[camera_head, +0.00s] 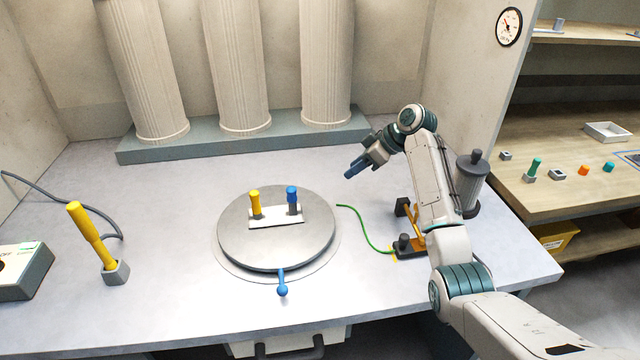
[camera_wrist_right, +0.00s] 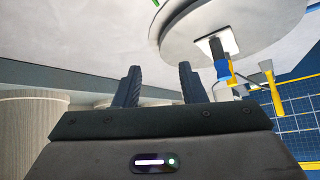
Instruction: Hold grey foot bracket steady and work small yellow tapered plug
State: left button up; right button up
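The small yellow tapered plug (camera_head: 254,199) stands upright at the left end of a white plate (camera_head: 277,219) on the round grey turntable (camera_head: 240,247). A grey foot bracket (camera_head: 257,213) sits under it. A blue plug (camera_head: 292,193) stands on a dark grey foot at the plate's right end; blue also shows in the right wrist view (camera_wrist_right: 222,69), where parts overlap. My right gripper (camera_head: 353,169) is above the table, right of and behind the turntable, apart from both plugs. In the right wrist view its fingers (camera_wrist_right: 159,86) are spread and empty. My left gripper is not in view.
A larger yellow handle (camera_head: 88,232) stands in a grey block (camera_head: 115,273) at left. A blue-knobbed lever (camera_head: 282,285) juts from the turntable's front. A green cable (camera_head: 368,238) and dark fixture (camera_head: 408,246) lie at right. Column models (camera_head: 240,80) line the back.

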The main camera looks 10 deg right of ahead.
aim_at(299, 212)
jog(key=s+a+n+g, duration=0.1)
jog(key=a+n, duration=0.1)
jog(key=a, duration=0.1)
jog(key=s+a+f+n+g+y, duration=0.1)
jog(key=a+n, duration=0.1)
jog(key=a, duration=0.1)
jog(key=s+a+f+n+g, duration=0.1)
jog(key=a+n, duration=0.1)
jog(key=a, duration=0.2)
jog(key=shift+s+n+g+y, duration=0.1)
jog(key=shift+n+g+y, duration=0.2)
jog(key=shift+n+y, duration=0.1)
jog(key=shift+a+f, duration=0.15)
jog(key=shift+a, duration=0.1)
jog(key=x, duration=0.7)
jog(key=shift+a+f, duration=0.1)
jog(key=shift+f, duration=0.05)
grip_shut()
jog(key=shift+s+f, duration=0.1)
jog(key=shift+o, duration=0.9)
grip_release()
